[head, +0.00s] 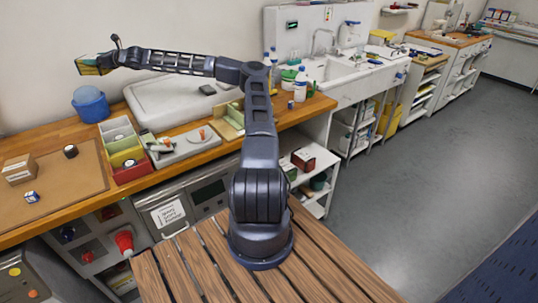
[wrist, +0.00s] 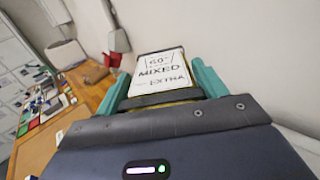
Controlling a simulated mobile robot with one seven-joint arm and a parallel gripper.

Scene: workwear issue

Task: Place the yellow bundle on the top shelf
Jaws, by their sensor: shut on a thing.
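The yellow bundle (head: 88,69) is held in my gripper (head: 101,62) at the far left of the head view, up in the air near the wall. In the wrist view the bundle (wrist: 165,94) sits between the two teal fingers of my gripper (wrist: 163,78). It carries a white label reading "60° MIXED EXTRA", with dark bands across it. The fingers are shut on its sides. Its lower part is hidden behind my gripper body. Several shelves show in the head view, and I cannot tell which one is the top shelf of the task.
A sorting box (head: 130,172) and a brown board (head: 80,195) lie nearer. A white shelf unit (head: 318,205) holds boxes under the worktop. The grey floor (head: 440,150) at right is clear.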

